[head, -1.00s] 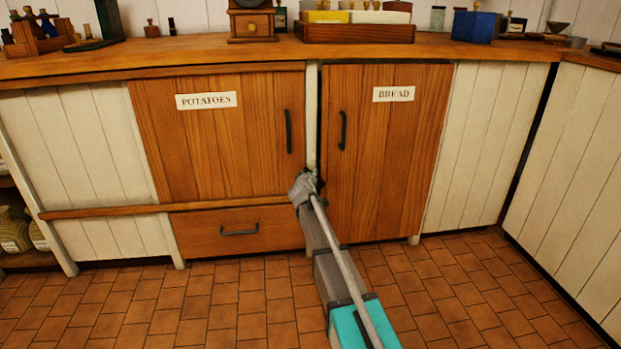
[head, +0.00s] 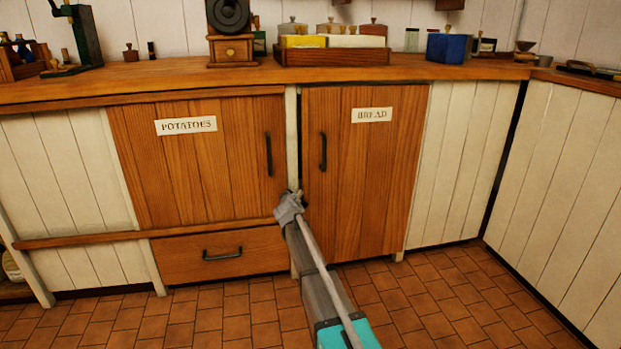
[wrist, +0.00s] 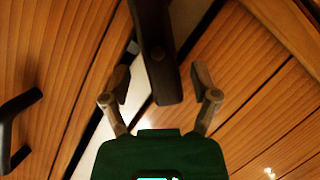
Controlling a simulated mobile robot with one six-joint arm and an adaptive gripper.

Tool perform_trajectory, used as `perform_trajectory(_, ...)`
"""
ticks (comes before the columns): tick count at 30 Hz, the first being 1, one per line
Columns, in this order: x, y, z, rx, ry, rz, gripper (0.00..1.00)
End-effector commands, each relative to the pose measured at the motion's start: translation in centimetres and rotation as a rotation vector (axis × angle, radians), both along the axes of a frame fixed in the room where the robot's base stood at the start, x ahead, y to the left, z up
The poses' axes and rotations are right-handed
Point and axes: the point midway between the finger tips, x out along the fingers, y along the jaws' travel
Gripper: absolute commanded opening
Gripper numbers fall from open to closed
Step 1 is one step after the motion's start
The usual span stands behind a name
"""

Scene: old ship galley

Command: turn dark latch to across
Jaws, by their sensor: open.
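The dark latch (wrist: 157,60) shows large in the wrist view as a long dark bar with a round pivot mark, running from the top edge down between my fingers. My gripper (wrist: 160,82) is open, with one finger on each side of the latch's lower part. Gaps show between the latch and both fingers. In the head view my gripper (head: 290,205) is at the pale post between the potatoes door (head: 200,160) and the bread door (head: 355,170), low on the doors. The latch is mostly hidden there behind my gripper.
Dark upright handles stand out from the potatoes door (head: 268,154) and the bread door (head: 323,151). One handle (wrist: 14,120) is at the wrist view's left edge. A drawer (head: 215,255) lies below the potatoes door. The tiled floor (head: 440,305) in front is clear.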

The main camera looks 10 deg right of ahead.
Motion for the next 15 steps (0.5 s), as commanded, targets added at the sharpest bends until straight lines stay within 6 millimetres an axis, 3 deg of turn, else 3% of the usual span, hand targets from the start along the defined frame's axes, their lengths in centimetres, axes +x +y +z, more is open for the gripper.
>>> perform_trajectory(15,0.0,-0.6,0.37,0.271,0.0,-0.001,0.77)
